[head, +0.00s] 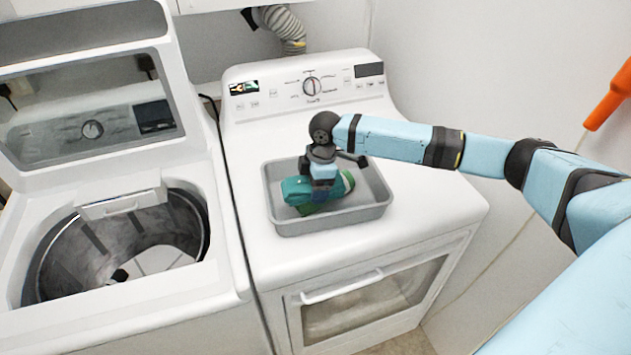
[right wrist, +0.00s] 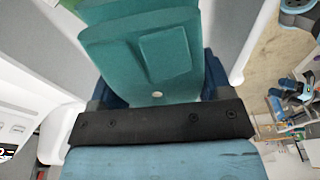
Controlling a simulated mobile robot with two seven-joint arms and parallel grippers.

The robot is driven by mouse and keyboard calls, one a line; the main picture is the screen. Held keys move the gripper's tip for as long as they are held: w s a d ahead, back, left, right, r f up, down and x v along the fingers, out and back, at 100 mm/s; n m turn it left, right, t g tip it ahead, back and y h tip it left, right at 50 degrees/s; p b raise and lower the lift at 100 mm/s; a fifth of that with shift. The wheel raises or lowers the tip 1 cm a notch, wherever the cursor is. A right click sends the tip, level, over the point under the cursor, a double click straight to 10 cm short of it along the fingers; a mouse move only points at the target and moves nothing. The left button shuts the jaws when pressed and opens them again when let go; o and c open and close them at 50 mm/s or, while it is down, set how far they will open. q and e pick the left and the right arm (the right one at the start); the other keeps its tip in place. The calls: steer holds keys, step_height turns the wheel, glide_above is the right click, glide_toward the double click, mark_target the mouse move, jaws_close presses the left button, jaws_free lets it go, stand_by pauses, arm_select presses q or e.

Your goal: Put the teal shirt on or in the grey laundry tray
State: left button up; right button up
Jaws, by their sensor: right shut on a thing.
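The teal shirt (head: 296,190) is in the right gripper, over the inside of the grey laundry tray (head: 345,219). I cannot tell whether it touches the tray floor. My right gripper (head: 321,188) points down into the tray and is shut on the shirt, hiding its middle. In the right wrist view the teal shirt (right wrist: 140,50) is a folded bundle with a pocket and a pale button, between the dark blue fingers. A green thing (head: 348,181) shows beside and below the shirt in the tray, partly hidden. My left gripper is in neither view.
The tray stands on a white dryer (head: 440,212) with a control panel (head: 312,86) at its back. An open top-loading washer (head: 225,265) stands to the left. The tray's right part is bare. An orange object (head: 612,95) is at the right wall.

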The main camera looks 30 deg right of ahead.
steer(key=o, duration=1.1)
steer(key=shift+c, duration=0.2)
steer(key=shift+r, duration=0.2)
step_height(320, 180, up, 12)
steer(key=d+b, duration=0.1)
steer(key=b, duration=0.1)
steer(key=shift+s+d+r, duration=0.25)
steer(key=shift+s+d, duration=0.05)
steer(key=shift+d, duration=0.05)
